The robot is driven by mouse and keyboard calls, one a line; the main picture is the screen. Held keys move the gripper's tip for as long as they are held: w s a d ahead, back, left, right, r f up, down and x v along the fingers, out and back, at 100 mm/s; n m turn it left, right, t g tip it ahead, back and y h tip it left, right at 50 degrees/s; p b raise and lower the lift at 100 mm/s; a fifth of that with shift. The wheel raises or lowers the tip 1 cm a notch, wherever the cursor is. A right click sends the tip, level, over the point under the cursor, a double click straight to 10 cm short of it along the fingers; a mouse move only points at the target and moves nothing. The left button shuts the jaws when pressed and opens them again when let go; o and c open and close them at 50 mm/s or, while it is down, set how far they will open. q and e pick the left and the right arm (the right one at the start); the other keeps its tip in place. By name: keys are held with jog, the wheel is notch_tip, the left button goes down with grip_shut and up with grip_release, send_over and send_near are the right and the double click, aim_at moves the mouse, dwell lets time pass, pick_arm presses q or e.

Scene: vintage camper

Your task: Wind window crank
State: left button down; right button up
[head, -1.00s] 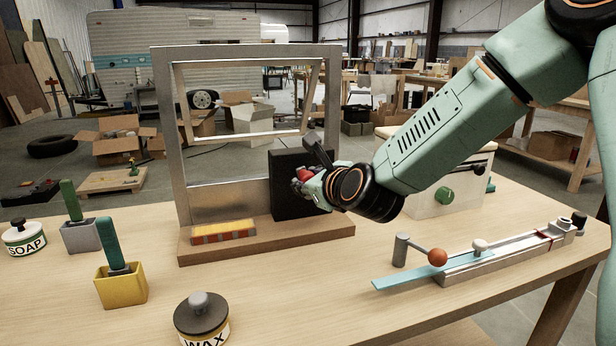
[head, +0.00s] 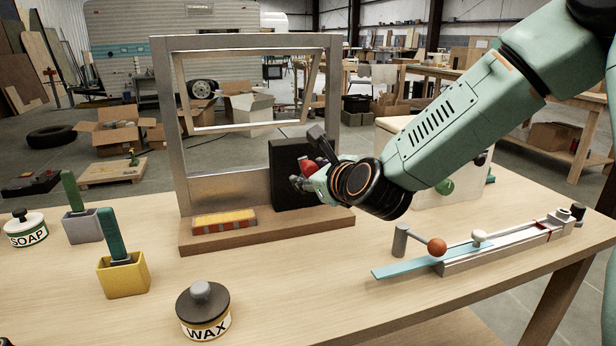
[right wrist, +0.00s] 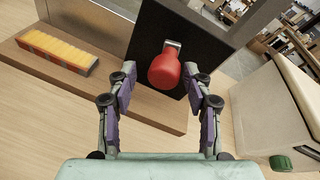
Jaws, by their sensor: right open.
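The window frame (head: 170,120) stands upright on a wooden base (head: 270,234), with its inner sash tilted. A black box (head: 284,172) is at the frame's lower right. The crank's red knob (head: 308,167) shows in front of the box; in the right wrist view the red knob (right wrist: 165,71) sits on a short metal arm against the black panel. My right gripper (head: 304,180) is at the box. In the right wrist view its fingers (right wrist: 160,90) are spread on either side of the knob, apart from it. My left gripper is not in view.
A yellow-orange striped block (head: 224,221) lies on the base. A wax tin (head: 204,312), a soap tin (head: 26,229) and two green-handled brushes in pots (head: 122,276) stand left. A slide rig with an orange ball (head: 437,246) and a cream box (head: 440,190) are right.

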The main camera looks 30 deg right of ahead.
jog(key=shift+s+a+p, duration=0.2)
jog(key=shift+s, duration=0.65)
jog(key=shift+s+a+p, duration=0.15)
jog(key=shift+s+p, duration=0.05)
jog(key=shift+s, duration=0.6)
